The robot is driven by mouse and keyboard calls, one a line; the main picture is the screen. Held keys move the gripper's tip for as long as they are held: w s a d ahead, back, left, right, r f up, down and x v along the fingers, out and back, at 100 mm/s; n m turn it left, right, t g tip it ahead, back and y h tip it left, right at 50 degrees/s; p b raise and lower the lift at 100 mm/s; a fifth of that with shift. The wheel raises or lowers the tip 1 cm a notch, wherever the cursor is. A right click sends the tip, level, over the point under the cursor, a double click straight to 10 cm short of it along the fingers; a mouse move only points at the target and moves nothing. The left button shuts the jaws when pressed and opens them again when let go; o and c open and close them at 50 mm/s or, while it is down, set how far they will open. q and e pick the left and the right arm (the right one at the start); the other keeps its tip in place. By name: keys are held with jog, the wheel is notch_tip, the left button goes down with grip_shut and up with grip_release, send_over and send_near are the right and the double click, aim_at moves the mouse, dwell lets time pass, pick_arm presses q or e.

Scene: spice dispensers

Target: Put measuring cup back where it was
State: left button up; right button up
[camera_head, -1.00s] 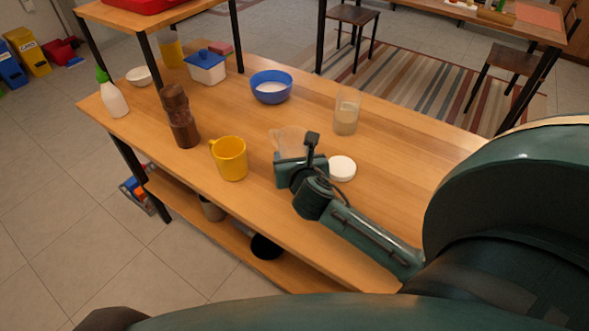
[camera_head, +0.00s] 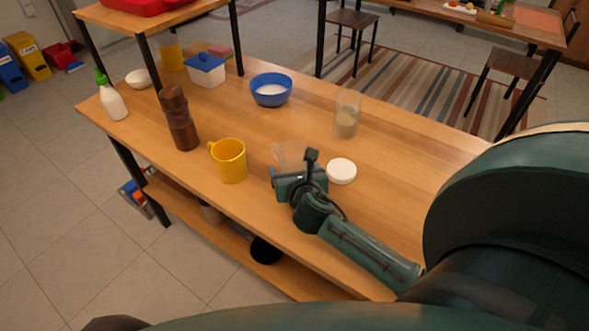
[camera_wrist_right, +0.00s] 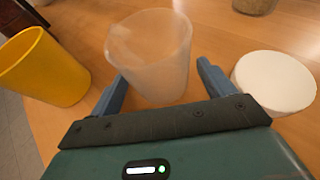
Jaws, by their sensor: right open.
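The measuring cup (camera_wrist_right: 152,62) is a translucent, frosted cup standing on the wooden table. In the head view it (camera_head: 289,153) shows just beyond my right gripper, which partly hides it. My right gripper (camera_head: 285,172) is low over the table. In the right wrist view its two blue fingers (camera_wrist_right: 160,85) are spread apart, with the lower part of the cup between or just ahead of them; whether they touch it I cannot tell. My left gripper is not in view.
A yellow mug (camera_head: 229,160) stands left of the gripper and a white round lid (camera_head: 341,171) lies right of it. A clear jar (camera_head: 347,115), blue bowl (camera_head: 271,90) and brown grinder (camera_head: 178,119) stand farther off. The table's right part is bare.

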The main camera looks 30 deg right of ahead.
jog(key=shift+r, duration=0.1)
jog(key=p+v, duration=0.1)
jog(key=v, duration=1.1)
jog(key=shift+a, duration=0.1)
